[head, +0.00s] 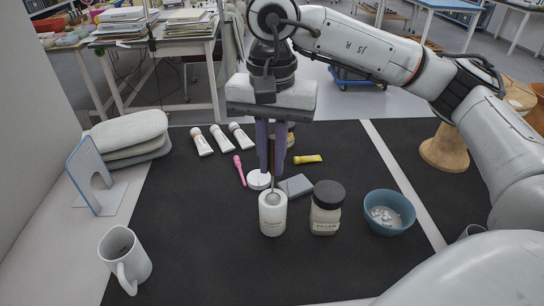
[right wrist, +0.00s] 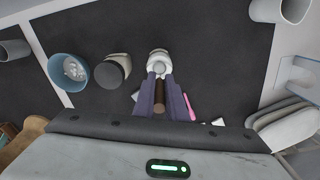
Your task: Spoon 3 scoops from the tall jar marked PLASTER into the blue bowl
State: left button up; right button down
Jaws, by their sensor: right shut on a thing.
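My right gripper (head: 270,150) points down and is shut on the brown handle of a spoon (head: 272,152). The spoon hangs upright over the tall white jar (head: 272,218), with its metal bowl at the open mouth. The jar's small label is too blurred to read. In the right wrist view the jar (right wrist: 158,56) lies just beyond the fingertips (right wrist: 160,84). The blue bowl (head: 389,225) stands to the right with some white material inside. It also shows in the right wrist view (right wrist: 55,82). My left gripper is not in view.
A dark-lidded jar (head: 325,212) stands between the white jar and the bowl. A white lid (head: 259,180) and a grey block (head: 296,186) lie behind the white jar. A white mug (head: 125,262) stands front left. Several tubes lie at the back. The mat's front middle is clear.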

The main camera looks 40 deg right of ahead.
jog(key=shift+r, duration=0.15)
notch_tip(320, 180, up, 12)
jog(key=p, duration=0.8)
dwell(0.6)
jog(key=shift+f, duration=0.2)
